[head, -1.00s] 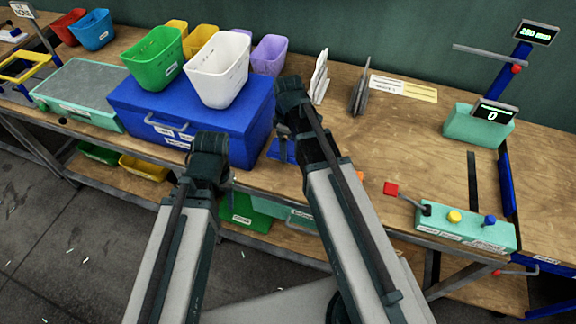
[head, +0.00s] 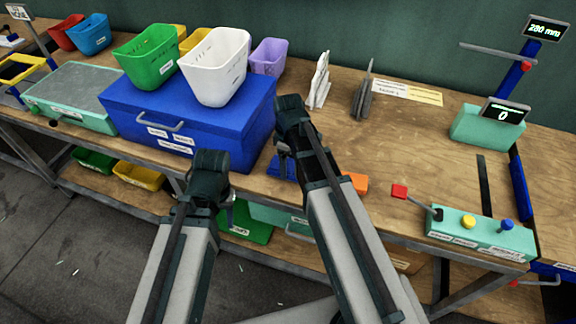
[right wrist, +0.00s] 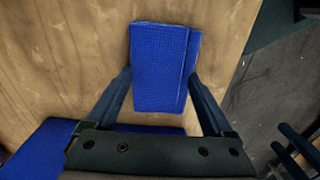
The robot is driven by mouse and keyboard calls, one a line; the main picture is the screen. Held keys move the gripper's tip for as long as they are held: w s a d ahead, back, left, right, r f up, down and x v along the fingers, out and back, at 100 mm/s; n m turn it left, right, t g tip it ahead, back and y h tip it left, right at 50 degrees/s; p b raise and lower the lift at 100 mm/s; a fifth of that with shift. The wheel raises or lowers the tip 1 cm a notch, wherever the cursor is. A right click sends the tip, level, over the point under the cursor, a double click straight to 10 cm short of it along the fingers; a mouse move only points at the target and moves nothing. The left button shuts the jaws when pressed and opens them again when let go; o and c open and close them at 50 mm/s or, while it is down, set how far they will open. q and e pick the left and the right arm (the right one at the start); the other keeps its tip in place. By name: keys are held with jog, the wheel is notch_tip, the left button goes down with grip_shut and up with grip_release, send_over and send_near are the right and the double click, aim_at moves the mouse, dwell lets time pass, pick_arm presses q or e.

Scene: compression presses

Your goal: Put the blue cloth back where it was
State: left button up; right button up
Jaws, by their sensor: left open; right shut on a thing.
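The folded blue cloth (right wrist: 163,60) lies between the fingers of my right gripper (right wrist: 163,88) in the right wrist view, with brown bench top behind it. In the head view the cloth (head: 281,168) shows only in part, by the bench's front edge just right of the big blue box (head: 135,110); my right arm hides the rest. My right gripper (head: 285,152) is shut on it. I cannot tell whether the cloth touches the bench. My left gripper (head: 230,212) is open and empty, in front of the bench below the blue box.
Green (head: 150,58) and white (head: 215,70) bins stand on the blue box. A teal panel (head: 483,235) with a red-ended lever and knobs sits at the right front. An orange block (head: 355,183) is by the edge. The bench middle (head: 400,140) is largely clear.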

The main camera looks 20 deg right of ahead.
aim_at(288, 166)
jog(key=shift+f, duration=0.1)
jog(key=o, duration=0.9)
notch_tip(288, 166, up, 12)
jog(key=p, duration=1.2)
jog(key=s+a+m, duration=0.2)
jog(key=s+a, duration=0.1)
jog(key=s, duration=0.1)
jog(key=s+a+m, duration=0.3)
jog(key=s+a, duration=0.1)
jog(key=s, duration=0.1)
jog(key=s+a+m+h, duration=0.1)
jog(key=s+a+m, duration=0.1)
jog(key=s, duration=0.3)
jog(key=shift+s+a+r, duration=0.15)
jog(key=shift+a+r, duration=0.05)
jog(key=shift+a, duration=0.55)
